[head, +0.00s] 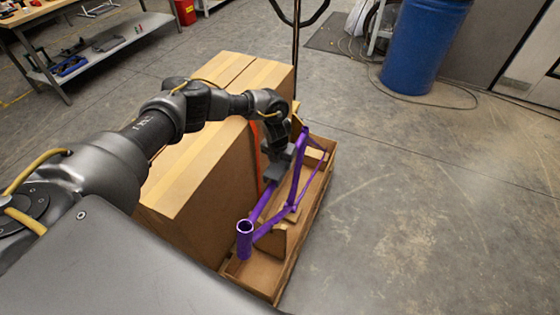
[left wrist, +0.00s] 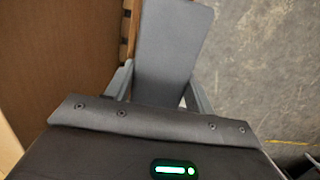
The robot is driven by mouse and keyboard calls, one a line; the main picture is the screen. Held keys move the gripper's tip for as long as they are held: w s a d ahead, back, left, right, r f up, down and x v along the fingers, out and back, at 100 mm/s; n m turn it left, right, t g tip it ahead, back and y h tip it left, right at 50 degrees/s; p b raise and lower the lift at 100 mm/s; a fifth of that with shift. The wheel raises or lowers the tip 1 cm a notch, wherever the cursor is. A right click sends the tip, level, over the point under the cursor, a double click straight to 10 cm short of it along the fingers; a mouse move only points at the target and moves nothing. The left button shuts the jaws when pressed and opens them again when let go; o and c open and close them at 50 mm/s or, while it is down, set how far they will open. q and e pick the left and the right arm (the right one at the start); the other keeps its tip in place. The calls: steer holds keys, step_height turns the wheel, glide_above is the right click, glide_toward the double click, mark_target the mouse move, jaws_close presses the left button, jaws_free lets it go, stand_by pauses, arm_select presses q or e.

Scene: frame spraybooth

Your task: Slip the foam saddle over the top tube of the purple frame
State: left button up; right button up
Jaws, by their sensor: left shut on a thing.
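The purple frame (head: 299,165) stands in a long, shallow wooden crate (head: 312,230), with its head tube (head: 244,242) toward me. Its top tube (head: 262,204) runs away from the head tube and passes out of sight behind a dark grey block. My left gripper (head: 276,153) is at the frame's left side, over the crate. It is shut on the dark grey foam saddle (left wrist: 174,42), which fills the space between its fingers in the left wrist view. The foam (head: 271,173) is at the top tube; I cannot tell whether it sits around it or beside it.
Large cardboard boxes (head: 205,140) stand close along the crate's left side, with an orange strip between. A thin dark pole rises behind the crate. A blue barrel (head: 422,45) stands at the back right, and a workbench (head: 90,40) at the back left. The floor to the right is clear.

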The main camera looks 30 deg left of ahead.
arm_select(q)
steer(key=shift+f+b, duration=1.7)
steer(key=shift+f, duration=0.55)
steer(key=shift+f, duration=0.25)
steer(key=o, duration=1)
steer(key=shift+o, duration=0.2)
steer(key=shift+r, duration=0.15)
steer(key=r, duration=0.3)
steer(key=s+r, duration=0.1)
steer(key=r, duration=0.3)
steer(key=r+b, duration=0.1)
steer(key=r, duration=0.2)
steer(key=shift+s+r, duration=0.25)
steer(key=shift+s, duration=0.05)
steer(key=shift+d+f, duration=0.1)
